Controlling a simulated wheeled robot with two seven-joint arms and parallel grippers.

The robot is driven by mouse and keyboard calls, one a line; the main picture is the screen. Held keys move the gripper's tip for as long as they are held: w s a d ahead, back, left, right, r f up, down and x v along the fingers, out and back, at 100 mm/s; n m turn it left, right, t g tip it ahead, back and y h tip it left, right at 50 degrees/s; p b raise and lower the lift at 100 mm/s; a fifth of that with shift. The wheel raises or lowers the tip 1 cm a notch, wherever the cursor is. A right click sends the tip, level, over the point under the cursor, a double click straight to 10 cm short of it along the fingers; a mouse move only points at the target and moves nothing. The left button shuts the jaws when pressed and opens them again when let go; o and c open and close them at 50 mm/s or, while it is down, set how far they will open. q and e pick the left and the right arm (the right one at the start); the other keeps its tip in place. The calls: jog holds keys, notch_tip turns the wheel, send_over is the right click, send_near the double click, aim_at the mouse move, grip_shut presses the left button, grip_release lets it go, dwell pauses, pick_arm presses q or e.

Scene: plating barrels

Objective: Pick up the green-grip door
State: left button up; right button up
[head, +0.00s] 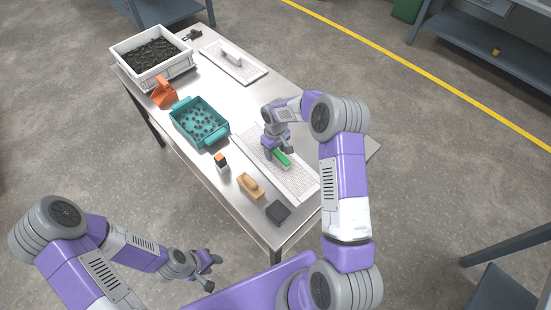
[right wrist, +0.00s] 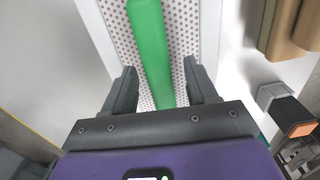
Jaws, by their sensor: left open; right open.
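The green-grip door is a white perforated panel (head: 299,184) lying flat on the metal table, with a green grip (head: 283,159) on top. My right gripper (head: 275,154) is over the grip, partly hiding it. In the right wrist view my right gripper (right wrist: 161,88) is open, with the green grip (right wrist: 150,45) running between its two fingers and the perforated panel (right wrist: 182,25) behind. A gap shows on each side of the grip; I cannot tell the height left above the panel. My left gripper (head: 207,269) is open and empty, off the table at the lower left.
A second panel with a pale grip (head: 258,72), a white crate of dark parts (head: 181,72), an orange scoop (head: 163,93) and a teal basket (head: 215,137) are on the table (head: 153,113). A small orange-topped item (head: 222,163), wooden block (head: 250,186) and dark block (head: 278,212) line the near edge.

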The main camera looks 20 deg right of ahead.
grip_shut()
jog(key=shift+r, duration=0.15)
dwell(0.4)
notch_tip(320, 180, up, 10)
jog(key=shift+p, duration=0.8)
